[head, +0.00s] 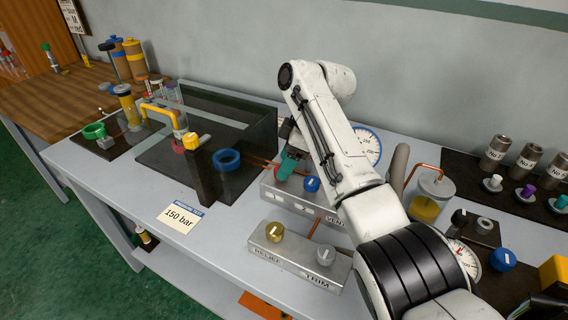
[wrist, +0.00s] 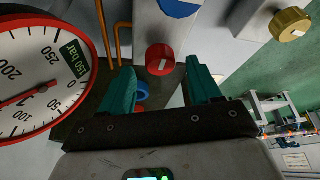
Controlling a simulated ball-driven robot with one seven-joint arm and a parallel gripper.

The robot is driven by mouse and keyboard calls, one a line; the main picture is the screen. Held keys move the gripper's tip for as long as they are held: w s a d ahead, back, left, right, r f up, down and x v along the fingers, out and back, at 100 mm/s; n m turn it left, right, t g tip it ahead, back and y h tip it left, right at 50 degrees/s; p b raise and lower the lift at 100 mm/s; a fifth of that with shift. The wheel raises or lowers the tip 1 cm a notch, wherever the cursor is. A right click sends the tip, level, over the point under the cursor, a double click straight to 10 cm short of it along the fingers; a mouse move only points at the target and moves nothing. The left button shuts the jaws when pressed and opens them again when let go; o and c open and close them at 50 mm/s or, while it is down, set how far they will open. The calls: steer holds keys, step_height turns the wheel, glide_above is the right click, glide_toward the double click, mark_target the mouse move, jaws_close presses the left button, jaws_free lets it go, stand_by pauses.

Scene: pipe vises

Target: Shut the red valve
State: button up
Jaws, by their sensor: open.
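The red valve (wrist: 160,58) is a round red knob with a pale mark on its face. In the wrist view it sits just beyond and between my gripper's teal fingertips. My gripper (wrist: 162,76) is open, with one finger to the left and one to the right, and a gap to the knob shows on both sides. In the head view my gripper (head: 290,160) is low over the back left of the metal valve block (head: 321,206). The red knob is mostly hidden there by the fingers and arm.
A blue knob (head: 312,184) sits close right of the gripper. A front block carries a gold knob (head: 274,230) and a grey knob (head: 325,255). A red-rimmed gauge (wrist: 42,80) and copper pipes (wrist: 110,30) are close by. A dark panel (head: 262,130) stands to the left.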

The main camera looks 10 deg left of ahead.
steer(key=shift+x, duration=0.9)
steer(key=shift+r, duration=0.1)
steer(key=c, duration=1)
